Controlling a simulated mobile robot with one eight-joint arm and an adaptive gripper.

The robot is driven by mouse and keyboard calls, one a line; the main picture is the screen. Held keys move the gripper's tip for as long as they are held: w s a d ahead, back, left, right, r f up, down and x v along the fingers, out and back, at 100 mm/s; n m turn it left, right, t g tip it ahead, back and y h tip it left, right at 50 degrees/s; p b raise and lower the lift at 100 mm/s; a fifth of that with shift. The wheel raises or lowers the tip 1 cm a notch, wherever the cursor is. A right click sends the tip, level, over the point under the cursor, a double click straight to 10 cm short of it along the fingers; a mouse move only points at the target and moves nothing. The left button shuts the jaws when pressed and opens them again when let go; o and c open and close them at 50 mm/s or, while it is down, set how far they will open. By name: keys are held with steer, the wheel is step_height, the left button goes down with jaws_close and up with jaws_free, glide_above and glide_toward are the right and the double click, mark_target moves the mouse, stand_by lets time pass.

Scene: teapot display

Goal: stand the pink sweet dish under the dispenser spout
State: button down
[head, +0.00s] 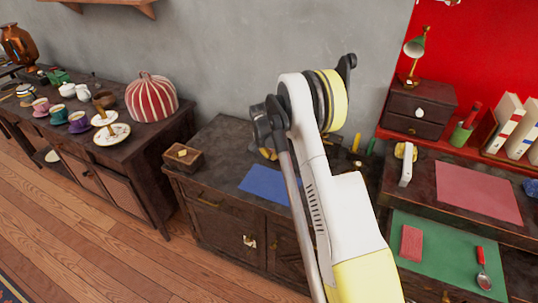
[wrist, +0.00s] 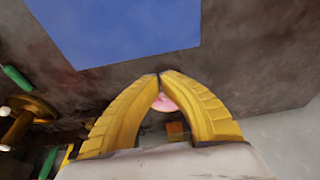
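My gripper (wrist: 159,76) has its two yellow fingers together at the tips in the wrist view, over the dark table top beside the blue mat. A small patch of pink (wrist: 163,103), likely the sweet dish, shows in the gap between the fingers. The fingers cover most of it, and I cannot tell whether it is held or lies beyond them. In the head view my arm hides the dish, and a bit of yellow beside the arm may be a finger. A copper urn (head: 17,45) stands at the far left; I cannot tell whether it is the dispenser.
The blue mat (head: 267,184) lies on the middle cabinet, with a small wooden box (head: 183,156) to its left. A brass piece (wrist: 25,120) and green sticks are left in the wrist view. A striped cosy (head: 151,98), cups and a tiered stand fill the left sideboard.

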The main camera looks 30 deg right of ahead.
mark_target(273, 164)
steer(key=b+x, duration=0.1)
steer(key=x, duration=0.4)
steer(key=shift+f+b, duration=0.25)
steer(key=shift+b, duration=0.1)
steer(key=shift+w+d, duration=0.1)
